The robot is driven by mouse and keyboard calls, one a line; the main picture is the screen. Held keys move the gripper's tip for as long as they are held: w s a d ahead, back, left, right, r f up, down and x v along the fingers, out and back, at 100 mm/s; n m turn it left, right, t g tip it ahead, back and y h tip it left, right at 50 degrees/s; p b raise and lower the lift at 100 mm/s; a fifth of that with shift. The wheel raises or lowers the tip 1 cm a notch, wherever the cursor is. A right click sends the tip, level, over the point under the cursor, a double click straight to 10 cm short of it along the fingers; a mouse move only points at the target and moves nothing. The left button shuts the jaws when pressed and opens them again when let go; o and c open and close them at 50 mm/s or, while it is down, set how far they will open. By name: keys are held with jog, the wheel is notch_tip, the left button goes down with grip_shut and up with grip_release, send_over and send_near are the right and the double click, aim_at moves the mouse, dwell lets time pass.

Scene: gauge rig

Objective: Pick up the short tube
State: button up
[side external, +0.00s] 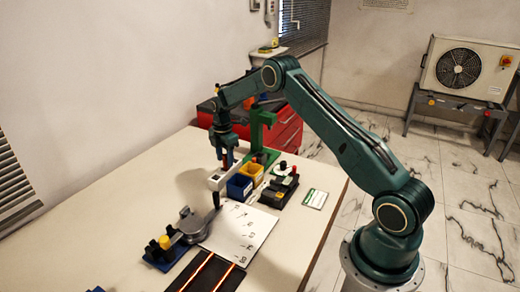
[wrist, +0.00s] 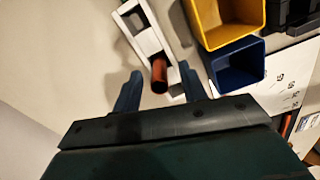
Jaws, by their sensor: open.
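A short orange-red tube (wrist: 159,76) stands at the rack's near end in the wrist view. My gripper (wrist: 160,84) is open, with one dark blue finger on each side of the tube. I cannot tell whether either finger touches it. The tube's lower part is hidden.
A blue bin (wrist: 238,70) and a yellow bin (wrist: 222,20) stand close to the right of the rack. A green stand (side external: 262,130) rises behind. A grey gauge fixture (side external: 190,228) and a white marked sheet (side external: 240,232) lie in front. The left of the table is clear.

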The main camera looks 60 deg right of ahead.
grip_shut()
notch_tip(320, 180, up, 20)
dwell(1.0)
dwell(0.4)
